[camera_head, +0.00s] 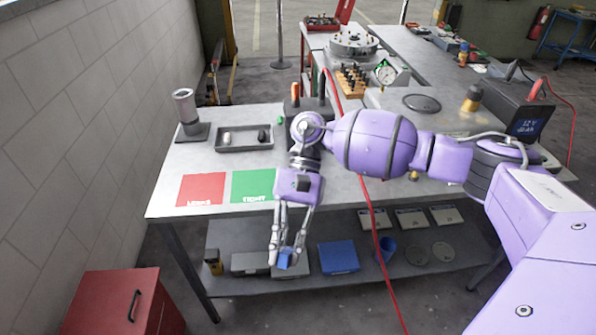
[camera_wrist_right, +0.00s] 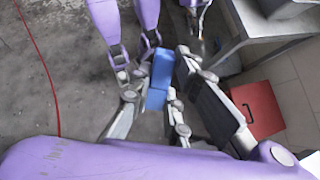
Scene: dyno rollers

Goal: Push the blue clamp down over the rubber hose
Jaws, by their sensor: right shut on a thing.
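My right gripper (camera_head: 286,251) hangs in front of the table's near edge, fingers pointing down. It is shut on the blue clamp (camera_head: 285,261), which shows as a small blue piece at its fingertips. In the right wrist view the blue clamp (camera_wrist_right: 159,82) stands out between the grey fingers of the right gripper (camera_wrist_right: 155,92). A thin red hose (camera_head: 377,240) runs down past the table front to the right of the gripper, apart from the clamp; I cannot tell whether it is the rubber hose. My left gripper is not seen in the head view.
The worktable (camera_head: 165,200) holds a red mat (camera_head: 201,187), a green mat (camera_head: 250,182) and a dark tray (camera_head: 232,147) with small parts. A grey cylinder (camera_head: 184,106) stands at the back left. The lower shelf holds a blue bin (camera_head: 338,257). A red cabinet (camera_head: 110,303) stands lower left.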

